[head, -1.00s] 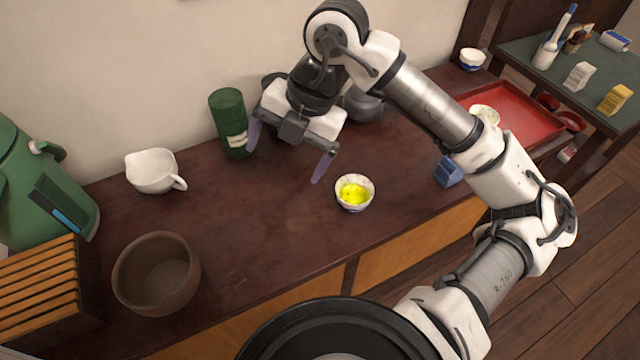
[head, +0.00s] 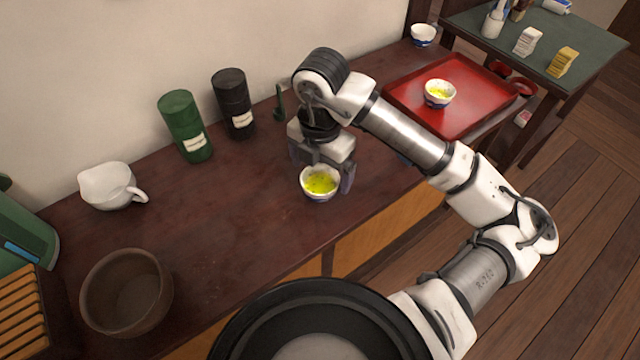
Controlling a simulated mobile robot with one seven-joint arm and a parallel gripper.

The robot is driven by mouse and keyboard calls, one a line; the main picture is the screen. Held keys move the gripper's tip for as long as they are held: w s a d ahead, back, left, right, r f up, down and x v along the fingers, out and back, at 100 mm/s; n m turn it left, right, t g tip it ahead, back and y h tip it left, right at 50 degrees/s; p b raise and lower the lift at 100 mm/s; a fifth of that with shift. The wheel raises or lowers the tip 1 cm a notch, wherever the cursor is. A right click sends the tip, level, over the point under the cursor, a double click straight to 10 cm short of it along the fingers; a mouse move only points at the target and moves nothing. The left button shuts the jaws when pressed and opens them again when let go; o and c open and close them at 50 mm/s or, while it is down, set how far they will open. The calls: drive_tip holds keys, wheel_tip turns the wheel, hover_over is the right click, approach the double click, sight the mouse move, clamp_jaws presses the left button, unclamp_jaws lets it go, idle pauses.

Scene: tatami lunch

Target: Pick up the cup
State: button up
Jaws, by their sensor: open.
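A small white and blue cup (head: 319,194) with yellow-green contents stands upright on the dark wooden counter (head: 215,235). My gripper (head: 322,178) points down right at this cup, its two fingers spread, one behind the cup's left and one at its right side. The right finger looks close to the rim; I cannot tell whether it touches. A second, similar cup (head: 439,97) with yellow-green contents stands on the red tray (head: 478,82) at the right.
A green canister (head: 186,127) and a black canister (head: 233,105) stand by the wall. A white pouring bowl (head: 108,187) and brown bowl (head: 126,292) are at left. Another white and blue cup (head: 423,36) is at the back right. The counter left of my gripper is clear.

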sight(320, 190)
drive_tip(key=f, duration=0.4)
drive_tip(key=shift+w+a+f, duration=0.1)
drive_tip(key=shift+w+f, duration=0.05)
drive_tip(key=shift+w, duration=0.1)
drive_tip(key=shift+c, duration=0.4)
drive_tip(key=c, duration=1.1)
drive_tip(key=shift+o, duration=0.2)
drive_tip(key=shift+r, duration=0.3)
wheel_tip(320, 190, up, 19)
drive_tip(key=shift+r, duration=0.2)
